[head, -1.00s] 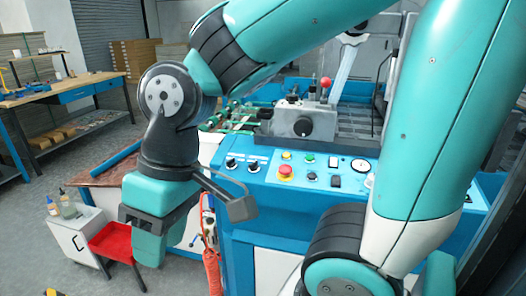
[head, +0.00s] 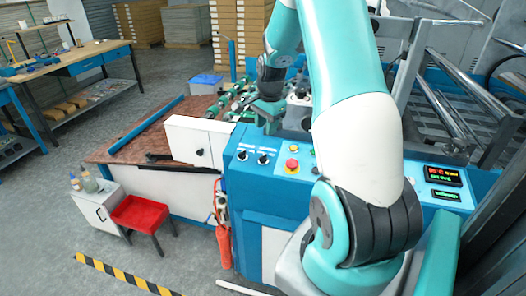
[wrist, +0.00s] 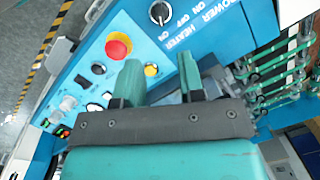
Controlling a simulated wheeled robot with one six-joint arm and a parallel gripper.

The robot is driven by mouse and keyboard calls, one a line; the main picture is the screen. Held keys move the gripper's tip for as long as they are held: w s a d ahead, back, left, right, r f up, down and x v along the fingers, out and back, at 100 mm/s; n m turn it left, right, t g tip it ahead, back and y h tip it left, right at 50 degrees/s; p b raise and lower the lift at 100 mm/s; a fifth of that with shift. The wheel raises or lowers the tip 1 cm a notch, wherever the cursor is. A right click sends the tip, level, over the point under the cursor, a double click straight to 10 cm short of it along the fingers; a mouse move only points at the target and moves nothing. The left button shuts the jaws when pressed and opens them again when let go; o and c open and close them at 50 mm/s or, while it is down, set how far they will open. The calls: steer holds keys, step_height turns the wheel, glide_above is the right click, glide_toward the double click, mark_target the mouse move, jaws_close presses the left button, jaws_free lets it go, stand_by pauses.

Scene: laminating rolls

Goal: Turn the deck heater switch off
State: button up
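The blue control panel (head: 277,172) has two black rotary knobs at its left end. The right one, the heater switch (head: 263,159), is nearer the red emergency stop (head: 291,165); the other is the power switch (head: 242,155). In the wrist view, the heater switch (wrist: 160,12) sits at the top edge beside HEATER and ON/OFF lettering. Its pointer direction is too small to tell. My gripper (wrist: 160,80) is open and empty, its fingers apart above the panel, with the switch beyond the fingertips. In the head view my gripper (head: 268,112) is behind the panel's knobs, partly blurred into the machine.
The emergency stop (wrist: 118,46) and a yellow button (wrist: 151,69) lie close to my fingers. A display (head: 443,175) is lit at the panel's right. A white box (head: 198,142) stands left of the panel. My arm hides the panel's middle.

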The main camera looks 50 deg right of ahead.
mark_target(263, 155)
steer(key=f, duration=0.4)
steer(key=w+f+p, duration=0.1)
steer(key=f, duration=0.3)
steer(key=f+p, duration=0.1)
steer(key=f, duration=0.2)
steer(key=shift+w+f, duration=0.15)
steer(key=shift+f, duration=0.25)
steer(key=c, duration=0.6)
